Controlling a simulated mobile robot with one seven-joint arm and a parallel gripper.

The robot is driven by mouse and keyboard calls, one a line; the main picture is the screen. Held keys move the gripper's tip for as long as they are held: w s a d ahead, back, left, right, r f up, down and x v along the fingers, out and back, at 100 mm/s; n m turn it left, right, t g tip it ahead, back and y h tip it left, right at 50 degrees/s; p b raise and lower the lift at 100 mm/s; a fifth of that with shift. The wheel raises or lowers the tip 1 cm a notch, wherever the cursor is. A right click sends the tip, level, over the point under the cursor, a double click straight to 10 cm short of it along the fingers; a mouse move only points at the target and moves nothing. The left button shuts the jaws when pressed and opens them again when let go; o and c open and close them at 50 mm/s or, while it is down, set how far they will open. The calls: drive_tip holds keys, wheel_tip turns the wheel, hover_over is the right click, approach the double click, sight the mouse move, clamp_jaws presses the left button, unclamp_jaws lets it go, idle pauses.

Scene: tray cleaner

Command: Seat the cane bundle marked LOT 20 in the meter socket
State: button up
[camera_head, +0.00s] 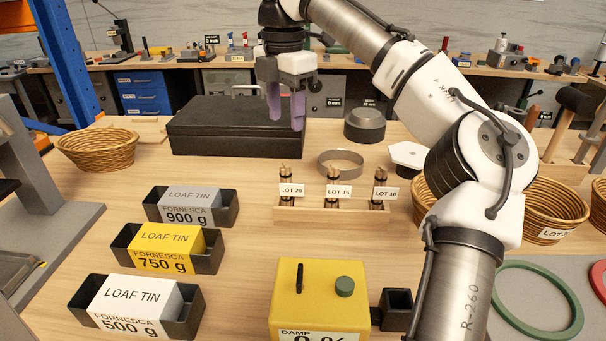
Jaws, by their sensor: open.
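The cane bundle tagged LOT 20 (285,176) stands upright at the left end of a wooden rack (335,215). Bundles tagged LOT 15 (333,177) and LOT 10 (377,180) stand to its right in the same rack. The yellow damp meter (318,281) sits at the front centre, with a square black socket (396,298) on its right side. The socket's inside looks dark and empty. My gripper (286,109) is open and empty, pointing down with purple fingers, above and behind the rack, in front of the black case in the picture.
A black case (225,140), a metal ring (340,162) and a dark round weight (365,124) lie behind the rack. Loaf tins in black trays (226,211) line the left. Wicker baskets (97,150) stand at both sides. My arm covers part of the right side.

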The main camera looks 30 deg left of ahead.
sight(285, 164)
drive_tip(key=f+b, duration=0.1)
drive_tip(key=f, duration=0.7)
drive_tip(key=shift+w, duration=0.2)
drive_tip(key=shift+s+a+f+p, duration=0.15)
drive_tip(key=shift+f+p, duration=0.2)
drive_tip(key=shift+f, duration=1.1)
drive_tip(key=shift+s+a+f+p, duration=0.15)
drive_tip(key=shift+f+p, duration=0.2)
drive_tip(key=shift+f, duration=1.05)
drive_tip(key=shift+d, duration=0.1)
clamp_jaws()
drive_tip(key=shift+r, duration=0.1)
